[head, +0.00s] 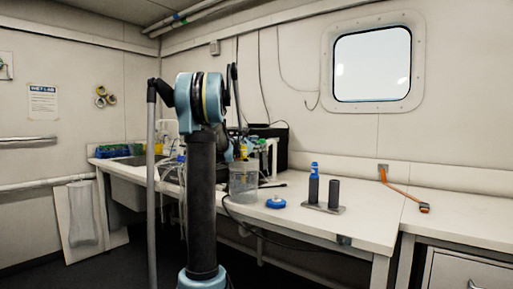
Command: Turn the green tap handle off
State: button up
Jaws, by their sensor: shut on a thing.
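My arm rises in the middle of the head view and bends away toward the bench. It hides much of the area around the sink. My gripper is not to be made out behind the arm. Small green and pale fittings (264,143) show just right of the arm, above the bench; they are too small to tell whether one is the green tap handle. The handle's position cannot be read from here.
A clear container (243,183) stands on the bench (350,222) right of my arm. A blue disc (276,202), a blue-topped bottle (314,185) and a dark cylinder (334,193) are farther right. An orange-handled tool (404,193) is near the wall. A sink (132,161) is left.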

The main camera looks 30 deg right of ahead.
jog(key=m, duration=0.6)
jog(key=shift+f, duration=0.1)
jog(key=shift+c, duration=0.2)
jog(key=m, duration=0.5)
jog(key=shift+f+m, duration=0.15)
jog(key=shift+m, duration=0.25)
jog(key=shift+o, duration=0.2)
jog(key=shift+s, duration=0.1)
jog(key=o, duration=1)
jog(key=shift+o, duration=0.2)
